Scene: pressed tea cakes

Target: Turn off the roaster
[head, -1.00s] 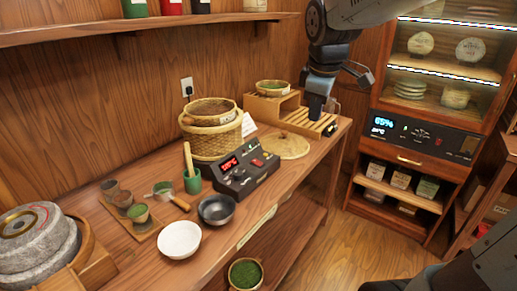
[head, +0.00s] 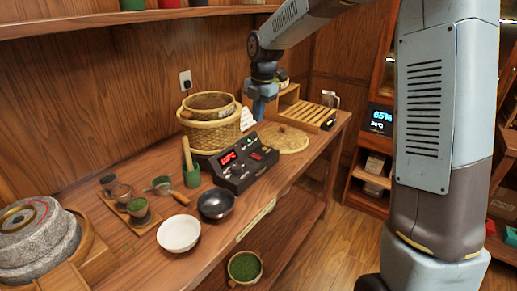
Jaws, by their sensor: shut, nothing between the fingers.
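The roaster's black control box (head: 243,166) stands on the wooden bench, with a lit red display (head: 228,158), knobs and a red switch (head: 257,156) on its sloped top. A woven bamboo basket (head: 210,135) stands just behind it. My gripper (head: 259,115) points down, shut and empty, behind and above the box, near the basket's right side. It looks apart from the box, and its fingertips are small in this view.
A round woven lid (head: 283,139) and a slatted wooden rack (head: 308,114) lie right of the box. My arm hides much of the cabinet at right.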

